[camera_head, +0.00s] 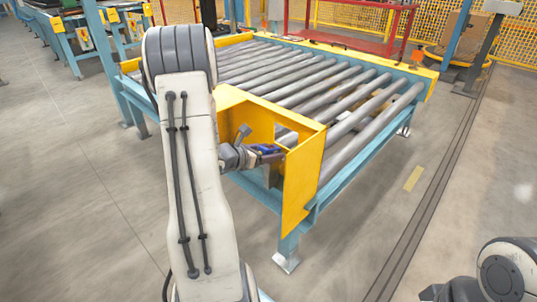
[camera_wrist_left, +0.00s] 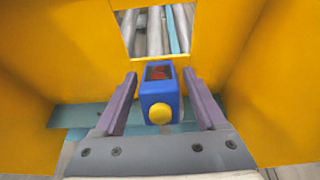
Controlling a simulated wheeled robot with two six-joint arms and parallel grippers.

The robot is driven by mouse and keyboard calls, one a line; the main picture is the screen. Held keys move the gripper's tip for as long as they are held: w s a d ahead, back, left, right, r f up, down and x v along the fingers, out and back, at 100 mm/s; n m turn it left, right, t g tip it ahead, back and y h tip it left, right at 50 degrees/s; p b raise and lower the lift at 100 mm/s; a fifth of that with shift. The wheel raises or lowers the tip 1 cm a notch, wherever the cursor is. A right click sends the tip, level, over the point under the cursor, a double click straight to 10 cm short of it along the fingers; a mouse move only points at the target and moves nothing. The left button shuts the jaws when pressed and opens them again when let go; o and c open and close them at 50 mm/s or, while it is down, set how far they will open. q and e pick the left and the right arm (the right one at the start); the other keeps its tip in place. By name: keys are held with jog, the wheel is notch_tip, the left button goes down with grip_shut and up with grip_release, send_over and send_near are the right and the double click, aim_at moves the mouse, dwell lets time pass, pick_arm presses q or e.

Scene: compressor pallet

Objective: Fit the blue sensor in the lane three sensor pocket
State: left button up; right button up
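The blue sensor (camera_wrist_left: 159,98) has a yellow round knob on its near side and a dark red-marked window on top. It sits between the two purple fingers of my left gripper (camera_wrist_left: 159,76), with a visible gap on each side. The sensor stands inside a yellow housing, just below a square opening with rollers behind it. In the head view the sensor (camera_head: 266,149) shows as a small blue piece at my left gripper (camera_head: 271,154), inside the yellow housing (camera_head: 303,180). I cannot tell whether it sits in a pocket.
Yellow walls rise close on both sides of my left gripper. A roller conveyor (camera_head: 345,98) with a light blue frame extends behind the housing. A red rail frame (camera_head: 345,22) and yellow fencing stand beyond. The floor at right is mostly clear.

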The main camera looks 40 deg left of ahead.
pick_arm(q)
grip_shut()
